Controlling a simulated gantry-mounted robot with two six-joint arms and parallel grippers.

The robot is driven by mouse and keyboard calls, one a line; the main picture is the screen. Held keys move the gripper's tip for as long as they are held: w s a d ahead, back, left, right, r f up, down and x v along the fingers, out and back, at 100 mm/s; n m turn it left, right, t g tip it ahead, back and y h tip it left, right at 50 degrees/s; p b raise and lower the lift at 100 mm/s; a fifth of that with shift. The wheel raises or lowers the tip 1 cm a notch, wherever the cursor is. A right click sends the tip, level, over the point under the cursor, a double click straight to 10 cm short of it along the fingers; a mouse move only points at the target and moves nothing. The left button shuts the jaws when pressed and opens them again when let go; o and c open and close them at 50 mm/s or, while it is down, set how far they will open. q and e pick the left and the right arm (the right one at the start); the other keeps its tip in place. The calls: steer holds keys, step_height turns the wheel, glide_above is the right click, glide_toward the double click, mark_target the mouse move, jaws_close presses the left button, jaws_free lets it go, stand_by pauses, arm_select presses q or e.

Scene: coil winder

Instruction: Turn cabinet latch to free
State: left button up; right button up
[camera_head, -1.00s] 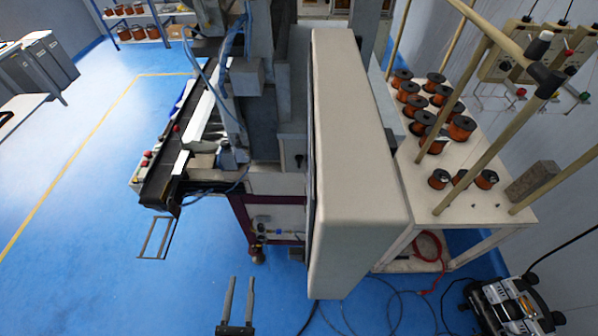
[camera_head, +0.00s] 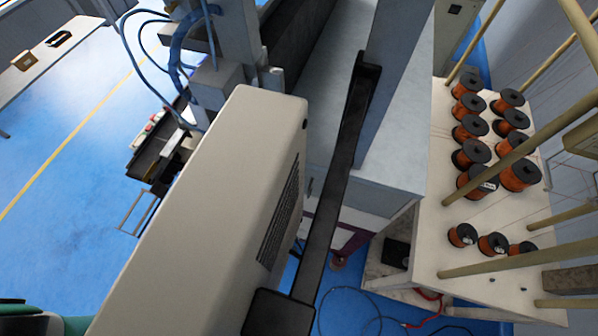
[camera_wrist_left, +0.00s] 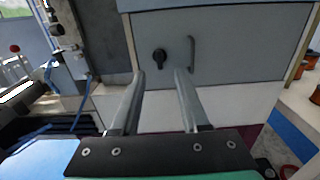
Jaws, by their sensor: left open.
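In the left wrist view, a black latch knob (camera_wrist_left: 160,58) sits on a grey cabinet panel (camera_wrist_left: 231,48). A dark upright handle (camera_wrist_left: 191,54) is mounted just right of the knob. My left gripper (camera_wrist_left: 160,74) is open and empty, its two grey fingers pointing at the panel. The knob appears just beyond the fingertips, roughly midway between them and slightly higher in the picture. I see no contact; the remaining distance is hard to judge. In the head view, the latch and the left gripper's fingers are hidden. My right gripper is in neither view.
In the head view, a large beige housing (camera_head: 208,190) with a side grille fills the lower middle, beside a long dark bar (camera_head: 325,205). A white table (camera_head: 465,250) with several copper spools (camera_head: 470,128) stands right. Blue floor (camera_head: 75,215) is open at left.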

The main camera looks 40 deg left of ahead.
arm_select(q)
steer(key=x, duration=1.1)
steer(key=shift+a, duration=0.2)
steer(key=shift+f, duration=0.1)
steer(key=shift+c, duration=0.2)
jaws_close()
steer(key=shift+f, duration=0.1)
